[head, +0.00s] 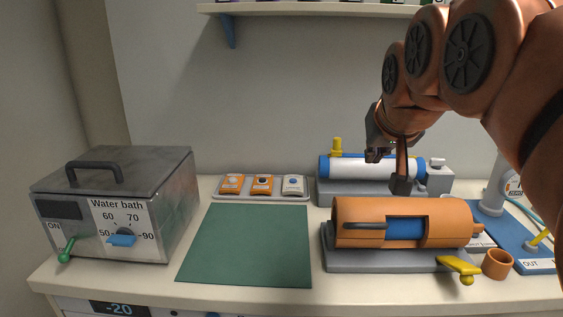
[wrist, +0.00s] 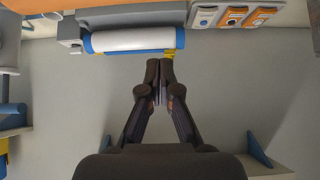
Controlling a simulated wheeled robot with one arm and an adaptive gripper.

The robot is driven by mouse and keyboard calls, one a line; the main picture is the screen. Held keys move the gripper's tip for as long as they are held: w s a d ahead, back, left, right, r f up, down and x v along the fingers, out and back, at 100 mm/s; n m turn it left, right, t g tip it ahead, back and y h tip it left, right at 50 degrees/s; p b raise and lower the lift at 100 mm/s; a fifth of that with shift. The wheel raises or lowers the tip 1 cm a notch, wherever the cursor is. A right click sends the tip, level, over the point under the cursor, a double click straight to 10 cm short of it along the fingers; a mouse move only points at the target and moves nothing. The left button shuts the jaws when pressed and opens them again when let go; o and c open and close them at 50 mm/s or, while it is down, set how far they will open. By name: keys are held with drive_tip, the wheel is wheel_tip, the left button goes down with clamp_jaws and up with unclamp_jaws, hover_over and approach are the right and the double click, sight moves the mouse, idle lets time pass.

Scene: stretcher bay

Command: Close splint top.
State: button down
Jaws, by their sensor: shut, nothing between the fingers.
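The splint is probably the orange cylinder (head: 450,224) lying on a grey base (head: 372,261) at the right front of the bench in the head view. A cut-out in its front shows a blue inner part (head: 406,229), and a dark bar-shaped handle (head: 364,226) lies along the front left. I cannot tell how far its top is open. A yellow lever (head: 459,265) sticks out at the right front. My gripper (wrist: 160,78) is shut and empty. In the head view it is above and behind the orange cylinder. The splint is not clearly visible in the wrist view.
A white roll (head: 345,167) with blue ends lies behind the splint; it also shows in the wrist view (wrist: 136,39). A water bath (head: 115,205) stands left. A green mat (head: 245,245) is clear. An orange cup (head: 497,264) stands right. A shelf (head: 300,9) hangs above.

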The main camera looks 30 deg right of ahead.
drive_tip(key=shift+r, duration=2.55)
drive_tip(key=s+a+f+n+g+y, duration=0.1)
drive_tip(key=a+f+n+g+y, duration=0.1)
drive_tip(key=a+f, duration=0.6)
drive_tip(key=a+f+n+g+y, duration=0.15)
drive_tip(key=a+f, duration=0.25)
drive_tip(key=f, duration=0.8)
drive_tip(key=s+a+f+n+g, duration=0.1)
drive_tip(key=s+a+f+g, duration=0.2)
drive_tip(key=s+a+f, duration=0.35)
drive_tip(key=s+a+f+n+g, duration=0.2)
drive_tip(key=s+a+f+g, duration=0.15)
drive_tip(key=s+f, duration=0.6)
drive_tip(key=s+d+p+v, duration=0.1)
drive_tip(key=s+p+v, duration=0.1)
drive_tip(key=p+v, duration=1.2)
drive_tip(key=shift+d+r+t+y, duration=0.3)
drive_tip(key=shift+d+r+y, duration=0.15)
drive_tip(key=shift+d, duration=0.05)
drive_tip(key=shift+w, duration=0.1)
